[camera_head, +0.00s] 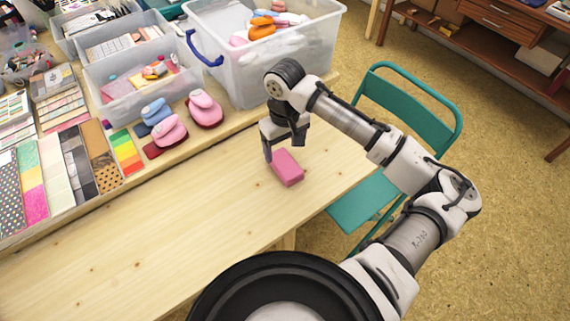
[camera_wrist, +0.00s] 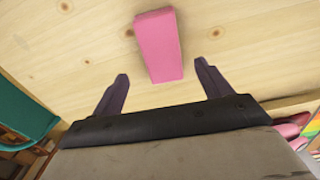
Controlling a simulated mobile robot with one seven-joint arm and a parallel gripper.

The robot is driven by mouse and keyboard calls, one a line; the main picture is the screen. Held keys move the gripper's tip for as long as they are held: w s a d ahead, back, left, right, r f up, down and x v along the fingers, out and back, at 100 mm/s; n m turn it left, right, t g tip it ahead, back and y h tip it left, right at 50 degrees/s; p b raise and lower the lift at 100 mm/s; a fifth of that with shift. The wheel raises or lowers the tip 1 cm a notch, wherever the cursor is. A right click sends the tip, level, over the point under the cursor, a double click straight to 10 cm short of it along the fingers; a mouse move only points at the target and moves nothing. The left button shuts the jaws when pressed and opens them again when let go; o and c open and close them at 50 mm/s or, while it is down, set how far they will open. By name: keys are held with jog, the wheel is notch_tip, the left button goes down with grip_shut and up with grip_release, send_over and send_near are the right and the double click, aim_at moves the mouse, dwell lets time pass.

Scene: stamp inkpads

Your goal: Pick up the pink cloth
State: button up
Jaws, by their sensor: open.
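The pink cloth (camera_head: 287,167) looks like a small pink block lying on the bare light wood table, near the table's right side. In the wrist view the pink cloth (camera_wrist: 159,46) lies just beyond and between my fingertips, nearer the right one. In the wrist view the two fingers of my gripper (camera_wrist: 161,69) are spread apart with a gap on each side of the block. I cannot tell the exact height of the fingertips above the table.
Pink and blue stampers (camera_head: 170,131) stand on the table at the back left. A clear bin with blue handle (camera_head: 290,65) stands behind my gripper. Paper samples (camera_head: 60,175) line the left. A green folding chair (camera_head: 425,115) is at the right edge. The table front (camera_head: 180,230) is clear.

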aim_at(283, 160)
jog(key=f, duration=0.2)
jog(key=f+p, duration=0.1)
jog(key=f, duration=0.2)
jog(key=shift+a+f, duration=0.3)
jog(key=shift+c, duration=0.3)
jog(key=c, duration=1)
jog(key=shift+r, duration=0.2)
